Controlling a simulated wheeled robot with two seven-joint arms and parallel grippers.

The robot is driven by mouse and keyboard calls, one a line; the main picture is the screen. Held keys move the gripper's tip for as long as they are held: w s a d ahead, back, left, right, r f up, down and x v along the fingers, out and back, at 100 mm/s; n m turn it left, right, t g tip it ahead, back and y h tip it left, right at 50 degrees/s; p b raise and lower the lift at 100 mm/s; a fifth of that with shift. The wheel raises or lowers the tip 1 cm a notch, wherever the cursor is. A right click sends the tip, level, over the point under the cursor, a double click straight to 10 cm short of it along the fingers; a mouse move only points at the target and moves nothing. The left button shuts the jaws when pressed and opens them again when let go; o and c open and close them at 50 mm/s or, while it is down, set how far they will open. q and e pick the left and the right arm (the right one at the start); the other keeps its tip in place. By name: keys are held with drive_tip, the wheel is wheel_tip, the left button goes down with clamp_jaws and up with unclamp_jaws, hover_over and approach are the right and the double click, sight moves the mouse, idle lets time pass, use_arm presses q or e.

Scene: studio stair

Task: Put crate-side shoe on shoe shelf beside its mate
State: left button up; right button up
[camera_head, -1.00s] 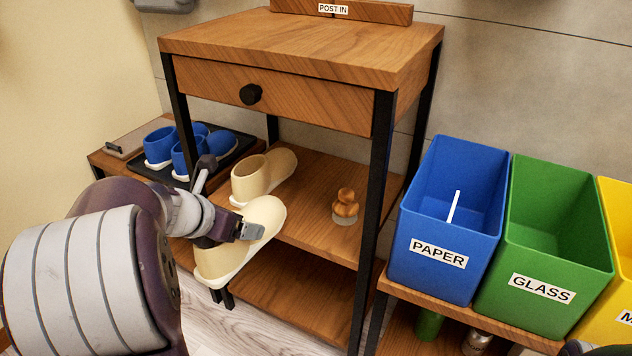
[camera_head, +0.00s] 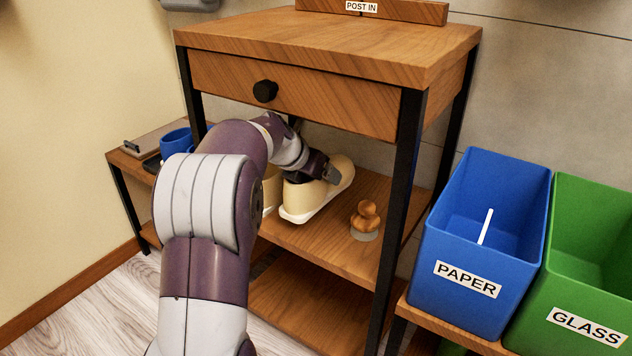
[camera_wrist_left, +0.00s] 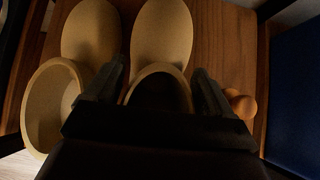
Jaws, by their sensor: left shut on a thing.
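A cream shoe with a pale sole (camera_head: 303,200) is over the middle shelf (camera_head: 325,240) of the wooden stand, toe pointing to the back. I cannot tell whether its sole touches the board. My left gripper (camera_head: 326,172) is shut on this shoe at its opening; the wrist view shows the fingers (camera_wrist_left: 155,88) on either side of it. Its cream mate (camera_wrist_left: 90,32) is close on its left, toe also to the back, mostly hidden behind my arm in the head view (camera_head: 270,190). My right gripper is not in view.
A wooden knob-shaped object (camera_head: 366,217) stands right of the shoes. The stand's black front leg (camera_head: 399,215) and drawer (camera_head: 300,92) frame the shelf opening. Blue (camera_head: 475,260) and green (camera_head: 585,265) bins stand to the right.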

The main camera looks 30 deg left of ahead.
use_arm(q)
drive_tip(key=shift+f+b, duration=0.7)
drive_tip(key=shift+f, duration=0.25)
drive_tip(key=shift+r, duration=0.25)
drive_tip(key=shift+f, duration=0.6)
drive_tip(key=o, duration=1.2)
drive_tip(key=shift+s, duration=0.1)
drive_tip(key=shift+o, duration=0.2)
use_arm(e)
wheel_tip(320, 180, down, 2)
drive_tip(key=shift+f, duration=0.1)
use_arm(q)
drive_tip(key=r+p, duration=0.1)
drive_tip(key=s+r+p, duration=0.1)
drive_tip(key=r, duration=0.1)
drive_tip(key=s+r+p, duration=0.1)
drive_tip(key=shift+s+a+r, duration=0.1)
drive_tip(key=shift+s+r, duration=0.1)
drive_tip(key=shift+r, duration=0.05)
drive_tip(key=p, duration=0.1)
approach(288, 208)
drive_tip(key=x, duration=0.4)
drive_tip(key=shift+w, duration=0.1)
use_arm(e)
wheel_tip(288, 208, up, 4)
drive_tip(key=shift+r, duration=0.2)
